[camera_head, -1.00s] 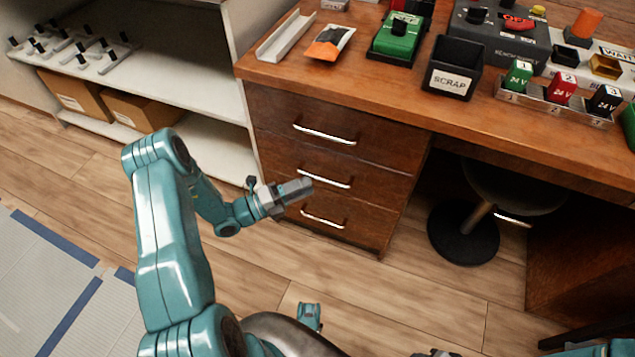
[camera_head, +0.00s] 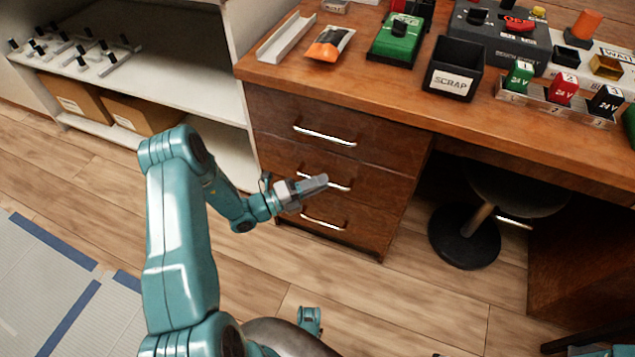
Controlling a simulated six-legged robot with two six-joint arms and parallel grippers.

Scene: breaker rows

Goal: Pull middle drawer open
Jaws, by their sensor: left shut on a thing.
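The wooden desk has a stack of three drawers at its left. The middle drawer (camera_head: 380,193) has a silver bar handle (camera_head: 341,187), and its front looks flush with the drawers above and below. The top drawer (camera_head: 290,115) and the bottom drawer (camera_head: 350,232) look closed. My right gripper is not clearly in view.
A white shelf (camera_head: 190,70) with cardboard boxes (camera_head: 140,112) stands left of the drawers. A stool (camera_head: 465,235) stands under the desk at right. A black SCRAP bin (camera_head: 453,68) and several devices sit on the desktop. The floor before the drawers is clear.

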